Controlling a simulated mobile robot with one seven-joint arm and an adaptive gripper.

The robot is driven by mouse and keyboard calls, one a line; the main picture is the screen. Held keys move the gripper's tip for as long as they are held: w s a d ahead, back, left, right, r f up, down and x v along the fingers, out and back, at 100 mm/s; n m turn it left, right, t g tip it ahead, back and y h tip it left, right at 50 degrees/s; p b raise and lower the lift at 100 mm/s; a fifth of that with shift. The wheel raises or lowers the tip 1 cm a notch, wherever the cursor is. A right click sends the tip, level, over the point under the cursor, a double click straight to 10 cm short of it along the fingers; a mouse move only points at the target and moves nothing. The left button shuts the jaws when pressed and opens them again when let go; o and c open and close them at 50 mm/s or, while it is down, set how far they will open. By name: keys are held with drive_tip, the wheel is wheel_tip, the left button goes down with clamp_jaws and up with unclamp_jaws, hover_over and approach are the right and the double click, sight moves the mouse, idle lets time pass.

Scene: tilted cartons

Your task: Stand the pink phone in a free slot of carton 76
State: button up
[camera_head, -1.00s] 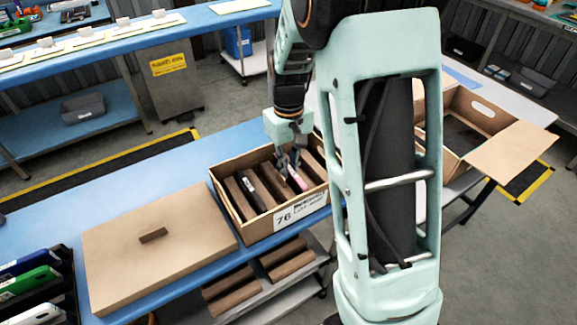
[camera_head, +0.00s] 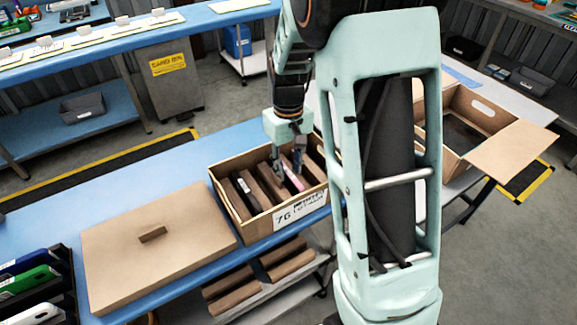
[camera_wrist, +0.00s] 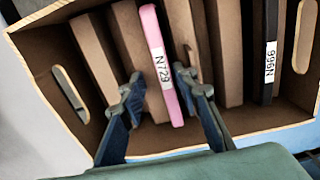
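Carton 76 (camera_head: 257,228) is an open brown box, tilted, with brown dividers inside and a white label on its front. The pink phone (camera_head: 294,180) stands between two dividers inside it; its white N729 label shows in the wrist view, where the phone (camera_wrist: 152,27) is upright in its slot. My gripper (camera_head: 288,168) is over the carton, fingers spread. In the wrist view my gripper (camera_wrist: 164,90) has one finger on each side of the phone, with gaps to it. The phone's lower part is hidden in the slot.
A flat brown lid (camera_head: 155,250) lies on the blue table left of the carton. Phones stand in a rack (camera_head: 40,285) at the lower left. Another open carton (camera_head: 500,135) is at the right, behind my arm.

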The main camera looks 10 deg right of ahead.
wheel_tip(320, 180, up, 12)
idle(0.6)
wheel_tip(320, 180, up, 7)
drive_tip(key=p, duration=0.6)
idle(0.4)
